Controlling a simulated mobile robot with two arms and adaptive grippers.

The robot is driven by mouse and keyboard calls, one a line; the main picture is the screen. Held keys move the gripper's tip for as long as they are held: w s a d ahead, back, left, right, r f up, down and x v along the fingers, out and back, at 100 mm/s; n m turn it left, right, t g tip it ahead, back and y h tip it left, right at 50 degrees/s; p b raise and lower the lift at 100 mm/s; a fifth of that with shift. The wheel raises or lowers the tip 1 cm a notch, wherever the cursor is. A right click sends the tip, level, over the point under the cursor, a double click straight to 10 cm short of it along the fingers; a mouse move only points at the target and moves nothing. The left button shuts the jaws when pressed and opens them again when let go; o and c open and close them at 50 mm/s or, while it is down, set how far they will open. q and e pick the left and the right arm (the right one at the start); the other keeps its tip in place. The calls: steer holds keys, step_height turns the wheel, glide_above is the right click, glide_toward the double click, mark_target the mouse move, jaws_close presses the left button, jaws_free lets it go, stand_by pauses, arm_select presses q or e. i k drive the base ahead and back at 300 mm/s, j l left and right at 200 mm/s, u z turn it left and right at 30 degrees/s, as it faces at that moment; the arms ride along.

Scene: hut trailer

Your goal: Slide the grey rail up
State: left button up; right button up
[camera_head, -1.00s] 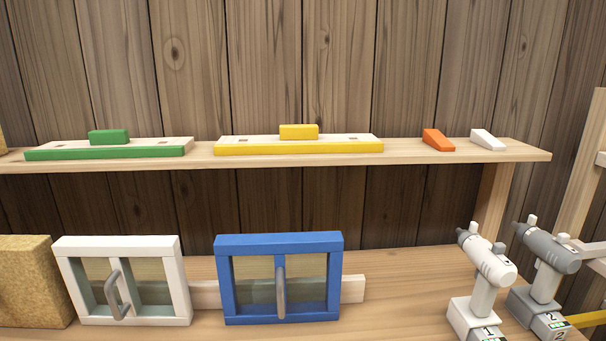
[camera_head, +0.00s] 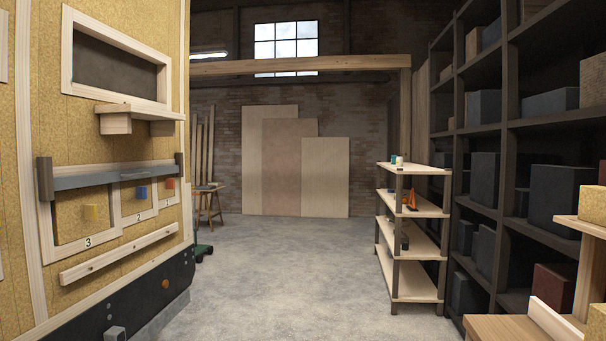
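The grey rail (camera_head: 120,173) is a long flat bar on the trailer's tan side wall at the left of the head view. It runs across the tops of three framed panels numbered 3, 2 and 1. A dark upright bracket (camera_head: 45,192) stands at its near end and another (camera_head: 180,166) at its far end. Neither of my grippers shows in this view.
A wooden ledge (camera_head: 118,280) runs below the panels and a small shelf (camera_head: 140,111) juts out above. The concrete floor (camera_head: 290,270) is clear ahead. A light shelf unit (camera_head: 420,252) and tall dark shelving (camera_head: 505,75) stand right. A wooden surface (camera_head: 500,329) is close at lower right.

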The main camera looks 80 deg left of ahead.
mark_target(62, 183)
steer(key=u, duration=3.75)
steer(key=i+z, duration=0.1)
steer(key=i, duration=0.45)
steer(key=i+j+z, duration=0.15)
steer(key=i, duration=0.35)
steer(key=i+j+z, duration=0.1)
steer(key=i, duration=0.45)
steer(key=i+j+z, duration=0.15)
steer(key=i, duration=0.35)
steer(key=j, duration=0.1)
